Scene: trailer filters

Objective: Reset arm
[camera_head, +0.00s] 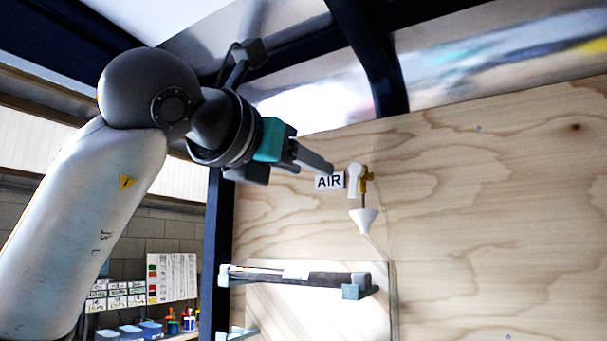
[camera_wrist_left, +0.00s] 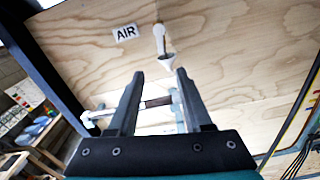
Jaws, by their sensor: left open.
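My left arm comes in from the left in the head view, and its gripper (camera_head: 312,162) is raised in front of the plywood wall. In the left wrist view the left gripper (camera_wrist_left: 157,85) shows two fingers spread apart with nothing between them. A white air nozzle with a cone-shaped tip (camera_head: 364,218) hangs on the wall just right of the fingers in the head view. It also shows beyond the fingertips in the left wrist view (camera_wrist_left: 162,45). The gripper looks apart from it. My right gripper is not in view.
An "AIR" label (camera_head: 329,182) is on the plywood wall (camera_head: 490,200) beside the nozzle. Below, a dark bar-like object (camera_head: 325,279) rests on teal brackets. A dark blue frame post (camera_head: 215,250) stands left. Shelves with bins and bottles (camera_head: 140,325) are at the lower left.

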